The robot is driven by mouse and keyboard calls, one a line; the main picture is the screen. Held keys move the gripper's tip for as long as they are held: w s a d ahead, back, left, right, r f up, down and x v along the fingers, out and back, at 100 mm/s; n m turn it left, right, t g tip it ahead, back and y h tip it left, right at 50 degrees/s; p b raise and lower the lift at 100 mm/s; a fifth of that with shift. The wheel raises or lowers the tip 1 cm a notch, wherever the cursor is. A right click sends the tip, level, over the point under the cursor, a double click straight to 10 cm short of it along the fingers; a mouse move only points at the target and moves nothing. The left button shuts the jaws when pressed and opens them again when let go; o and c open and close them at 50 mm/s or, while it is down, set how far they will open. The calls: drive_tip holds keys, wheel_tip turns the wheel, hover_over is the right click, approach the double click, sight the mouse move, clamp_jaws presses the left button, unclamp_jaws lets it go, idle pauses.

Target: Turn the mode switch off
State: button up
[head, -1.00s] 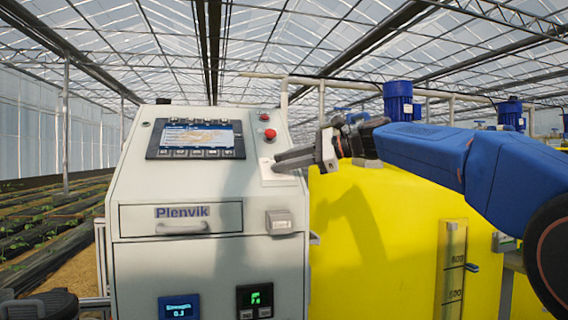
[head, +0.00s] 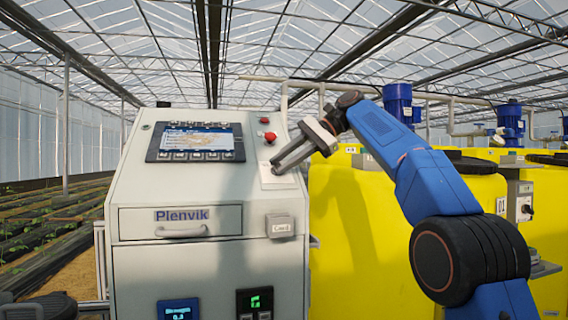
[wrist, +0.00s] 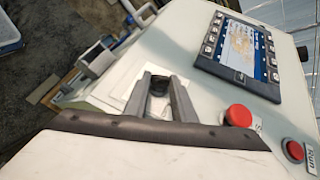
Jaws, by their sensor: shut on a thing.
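The mode switch is a small dark knob (wrist: 158,86) on a pale plate (head: 277,178) on the right part of the cabinet's sloped face. My gripper (head: 277,168) reaches it from the upper right in the head view, with its fingertips at the plate. In the wrist view my gripper (wrist: 159,82) has one finger on each side of the knob and is shut on it. The fingers hide the knob in the head view. Its pointer and position marks cannot be read.
A red button (head: 270,136) sits just above the plate, close to my fingers; a smaller red one (head: 264,120), labelled Run in the wrist view (wrist: 294,151), is higher up. A display (head: 196,141) lies to the left. Yellow tanks (head: 350,250) stand at right.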

drive_tip(key=shift+n+h, duration=0.3)
idle(0.5)
drive_tip(key=o, duration=1.1)
drive_tip(key=shift+c, duration=0.2)
